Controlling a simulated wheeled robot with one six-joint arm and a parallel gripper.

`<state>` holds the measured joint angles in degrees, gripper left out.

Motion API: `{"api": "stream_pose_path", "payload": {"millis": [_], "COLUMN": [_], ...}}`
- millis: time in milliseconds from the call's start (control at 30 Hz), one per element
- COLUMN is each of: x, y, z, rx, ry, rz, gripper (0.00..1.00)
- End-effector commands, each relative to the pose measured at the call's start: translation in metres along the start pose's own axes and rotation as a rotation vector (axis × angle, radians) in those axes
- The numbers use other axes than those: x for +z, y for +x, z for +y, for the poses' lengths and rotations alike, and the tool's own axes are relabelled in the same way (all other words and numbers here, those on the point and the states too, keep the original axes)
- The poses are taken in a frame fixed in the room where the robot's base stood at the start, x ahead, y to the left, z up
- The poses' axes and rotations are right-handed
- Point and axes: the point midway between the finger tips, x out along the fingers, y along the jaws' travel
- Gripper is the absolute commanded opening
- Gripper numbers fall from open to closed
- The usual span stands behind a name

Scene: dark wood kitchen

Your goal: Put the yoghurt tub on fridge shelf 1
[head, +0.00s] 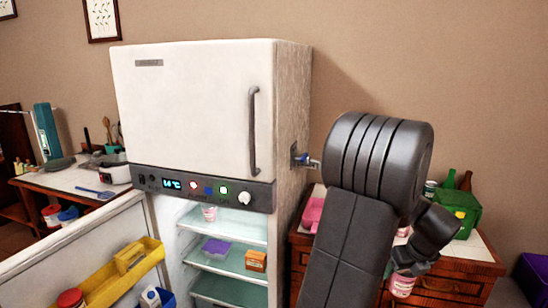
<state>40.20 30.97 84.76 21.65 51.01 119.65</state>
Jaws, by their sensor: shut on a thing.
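A white and pink yoghurt tub (401,286) is at the lower right, in front of the wooden drawer cabinet. My gripper (404,271) points down and is shut on the tub; the fingers are small and partly hidden by the wrist. The fridge (190,95) stands left of my arm with its lower compartment open. Its top glass shelf (250,230) holds a similar pink and white tub (209,212). The shelf below (228,264) holds a purple-lidded box (216,247) and an orange-brown box (256,261). A lower shelf (215,290) looks bare where visible. No shelf numbers show.
The open fridge door (85,240) spreads left, with a yellow rack (125,272) and containers. The drawer cabinet (450,285) carries a green box (461,211), bottles and a pink item (312,214). The top shelf has free room right of its tub.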

Motion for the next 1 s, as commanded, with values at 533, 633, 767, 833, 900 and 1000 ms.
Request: {"api": "stream_pose_path", "payload": {"millis": [533, 633, 767, 833, 900, 1000], "x": [0.04, 0.047, 0.053, 0.055, 0.056, 0.056], "y": [0.083, 0.101, 0.126, 0.139, 0.151, 0.169], "z": [0.086, 0.111, 0.145, 0.166, 0.186, 0.216], "rx": [0.33, 0.417, 0.536, 0.604, 0.673, 0.773], "ry": [-0.781, -0.991, -1.279, -1.44, -1.606, -1.846], "rz": [0.001, 0.002, 0.002, 0.002, 0.002, 0.002], "gripper": [0.39, 0.39, 0.39, 0.39, 0.39, 0.39]}}
